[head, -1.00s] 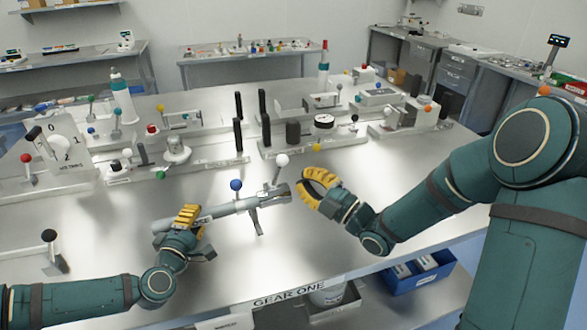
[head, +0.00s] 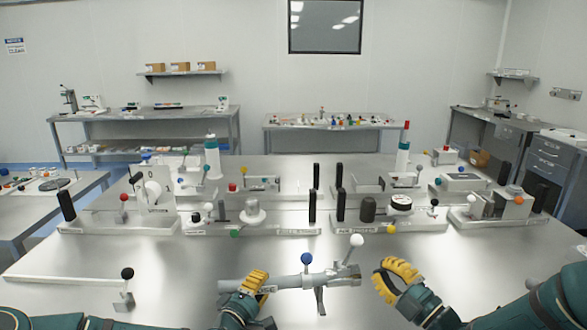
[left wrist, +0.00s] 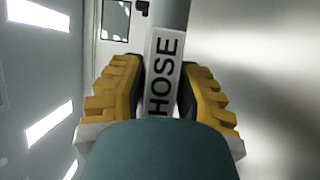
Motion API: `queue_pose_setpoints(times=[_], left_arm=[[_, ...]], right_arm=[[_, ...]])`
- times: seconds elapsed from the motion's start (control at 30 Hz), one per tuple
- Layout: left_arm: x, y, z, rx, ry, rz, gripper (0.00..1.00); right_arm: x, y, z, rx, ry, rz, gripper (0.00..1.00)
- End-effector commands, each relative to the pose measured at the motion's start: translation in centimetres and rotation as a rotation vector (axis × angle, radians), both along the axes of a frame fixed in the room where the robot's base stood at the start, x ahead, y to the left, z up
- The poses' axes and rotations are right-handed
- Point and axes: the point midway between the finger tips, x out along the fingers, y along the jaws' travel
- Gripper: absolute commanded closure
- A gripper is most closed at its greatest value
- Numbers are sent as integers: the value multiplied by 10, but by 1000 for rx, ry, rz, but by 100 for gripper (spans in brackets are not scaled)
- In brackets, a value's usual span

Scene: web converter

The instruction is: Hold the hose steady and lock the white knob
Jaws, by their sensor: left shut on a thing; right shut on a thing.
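The grey hose (head: 285,284) lies horizontal above the front of the metal bench. My left gripper (head: 258,290) is shut around its left part. The left wrist view shows both yellow fingers beside the hose (left wrist: 163,75), at its HOSE label. The white knob (head: 355,241) tops a lever leaning up and right near the hose's right end. A blue knob (head: 306,258) stands on the fitting left of it. My right gripper (head: 384,278) is right of the hose end, apart from both hose and white knob. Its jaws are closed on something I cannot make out.
Behind the hose stand fixtures with coloured knobs and black posts (head: 313,207). A black-knobbed lever (head: 127,274) stands at the front left. Bare bench top (head: 480,260) lies to the right and between the hose and the fixtures.

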Motion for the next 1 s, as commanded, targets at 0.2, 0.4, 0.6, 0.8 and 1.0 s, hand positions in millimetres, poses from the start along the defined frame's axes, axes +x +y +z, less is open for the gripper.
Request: queue_pose_setpoints(times=[0.2, 0.4, 0.6, 0.8, 1.0], left_arm=[[-1, 1, -5, 3, 15, -2, 100], [-1, 1, -4, 3, 11, -1, 38], [0, 1, -1, 2, 4, 0, 38], [-5, 4, 0, 3, 2, 0, 38], [-34, 18, 0, 3, 4, 1, 38]], right_arm=[[0, 0, 0, 0, 0, 0, 100], [0, 0, 0, 0, 0, 0, 100], [0, 0, 0, 0, 0, 0, 100], [0, 0, 0, 0, 0, 0, 100], [0, 0, 0, 0, 0, 0, 100]])
